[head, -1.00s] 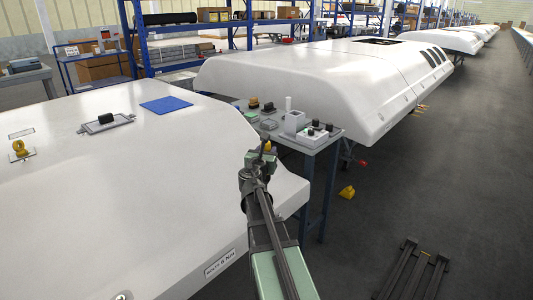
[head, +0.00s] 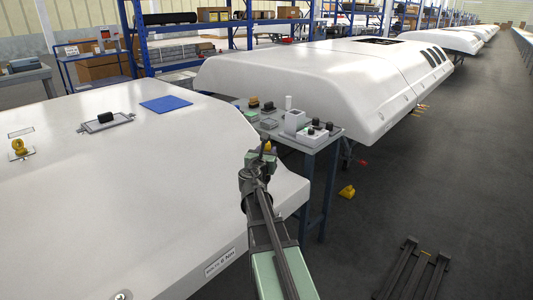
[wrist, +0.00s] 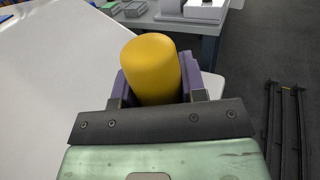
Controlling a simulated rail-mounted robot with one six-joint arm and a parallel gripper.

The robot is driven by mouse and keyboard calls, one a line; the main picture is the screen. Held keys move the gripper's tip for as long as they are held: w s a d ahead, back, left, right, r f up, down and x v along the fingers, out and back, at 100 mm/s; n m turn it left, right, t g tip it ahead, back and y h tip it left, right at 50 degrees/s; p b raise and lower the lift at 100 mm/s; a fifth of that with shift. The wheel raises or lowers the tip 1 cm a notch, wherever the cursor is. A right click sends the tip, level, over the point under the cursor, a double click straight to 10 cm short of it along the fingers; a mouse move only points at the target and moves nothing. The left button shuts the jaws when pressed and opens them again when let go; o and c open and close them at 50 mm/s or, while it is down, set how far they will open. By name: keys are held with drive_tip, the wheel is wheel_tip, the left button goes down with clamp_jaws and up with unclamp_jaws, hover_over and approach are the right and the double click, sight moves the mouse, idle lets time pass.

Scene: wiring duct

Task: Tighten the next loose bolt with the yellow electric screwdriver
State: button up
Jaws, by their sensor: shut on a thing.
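The yellow electric screwdriver (wrist: 150,62) shows in the wrist view as a rounded yellow cylinder, seen from its back end. My gripper (wrist: 155,88) is shut on it, with a purple finger on each side. The tip of the screwdriver is hidden in this view. In the head view my gripper (head: 260,160) is above the near right end of the large white cover (head: 150,200), and only a small patch of yellow shows there. I cannot make out any loose bolt in either view.
A table (head: 325,142) with small boxes and parts stands behind my gripper. A blue mat (head: 165,103), a grey plate (head: 97,124) and a yellow object (head: 18,146) lie on the cover. A yellow item (head: 347,192) and a dark frame (head: 418,270) are on the floor.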

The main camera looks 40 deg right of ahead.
drive_tip(key=shift+f+b, duration=0.65)
drive_tip(key=shift+b, duration=0.05)
idle(1.9)
drive_tip(key=shift+r, duration=0.1)
wheel_tip(320, 180, up, 6)
drive_tip(key=p, duration=0.6)
idle(0.4)
